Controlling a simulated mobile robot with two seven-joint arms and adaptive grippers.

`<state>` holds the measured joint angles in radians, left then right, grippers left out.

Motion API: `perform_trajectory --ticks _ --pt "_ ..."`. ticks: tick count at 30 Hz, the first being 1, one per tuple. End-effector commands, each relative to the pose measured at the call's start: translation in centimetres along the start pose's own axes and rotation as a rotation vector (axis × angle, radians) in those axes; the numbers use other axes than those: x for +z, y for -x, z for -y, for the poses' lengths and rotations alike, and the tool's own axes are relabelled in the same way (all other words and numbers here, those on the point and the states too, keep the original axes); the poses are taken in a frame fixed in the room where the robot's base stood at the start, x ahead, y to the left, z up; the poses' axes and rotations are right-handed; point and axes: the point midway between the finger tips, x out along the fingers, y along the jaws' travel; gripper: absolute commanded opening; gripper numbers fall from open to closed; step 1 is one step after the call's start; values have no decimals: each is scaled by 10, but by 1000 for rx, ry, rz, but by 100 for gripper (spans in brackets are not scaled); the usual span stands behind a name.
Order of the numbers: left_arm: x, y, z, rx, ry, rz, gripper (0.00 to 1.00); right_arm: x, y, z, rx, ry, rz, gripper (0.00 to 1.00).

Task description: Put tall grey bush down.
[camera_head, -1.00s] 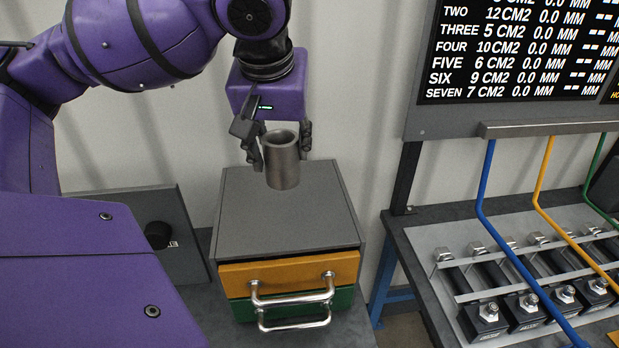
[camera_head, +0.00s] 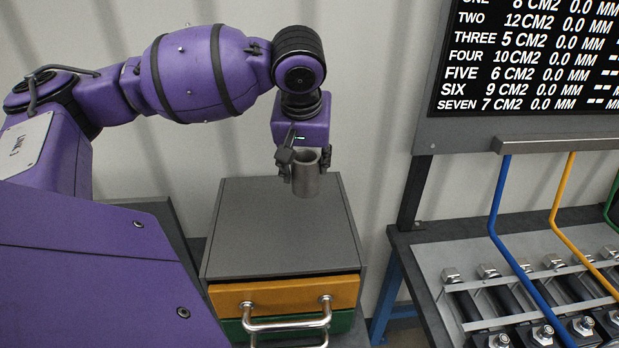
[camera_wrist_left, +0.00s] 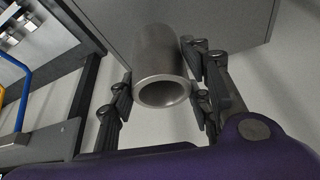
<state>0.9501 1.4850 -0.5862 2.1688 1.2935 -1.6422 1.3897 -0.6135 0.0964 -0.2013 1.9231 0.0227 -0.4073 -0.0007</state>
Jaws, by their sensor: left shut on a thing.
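The tall grey bush (camera_head: 306,182) is a plain metal tube with an open top. It is upright in my left gripper (camera_head: 305,165), at the far right part of the grey cabinet top (camera_head: 265,235). In the left wrist view the bush (camera_wrist_left: 158,60) sits between the fingers of my left gripper (camera_wrist_left: 160,95), with its open rim towards the camera. The gripper is shut on it. I cannot tell whether the bush's lower end touches the cabinet top. My right gripper is not in view.
The cabinet has an orange drawer (camera_head: 285,294) and a green drawer (camera_head: 345,323) with metal handles. Its top is otherwise clear. A bench (camera_head: 428,262) with couplers and coloured pipes stands on the right, below a dark display board (camera_head: 530,60).

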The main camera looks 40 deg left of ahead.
Motion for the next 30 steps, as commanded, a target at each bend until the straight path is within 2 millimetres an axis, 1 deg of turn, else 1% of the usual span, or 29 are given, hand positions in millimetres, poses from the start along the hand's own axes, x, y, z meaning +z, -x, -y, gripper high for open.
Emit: perform_trajectory --ticks 1,3,8,11,16,28,29,30 --pt "-2 -9 0 -2 0 1 1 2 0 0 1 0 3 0" --pt "-5 -15 -2 0 0 0 1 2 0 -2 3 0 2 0" --pt "-8 -22 -2 0 0 -2 1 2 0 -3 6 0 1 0" --pt "-10 -33 -3 0 1 0 1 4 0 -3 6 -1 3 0" --pt "0 -56 -3 0 -2 -1 1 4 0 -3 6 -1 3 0" --pt "2 -60 -3 2 0 -4 1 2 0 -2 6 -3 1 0" --pt "3 -60 -3 0 0 -2 49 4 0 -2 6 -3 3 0" --pt "3 -61 -3 0 0 -2 54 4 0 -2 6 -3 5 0"
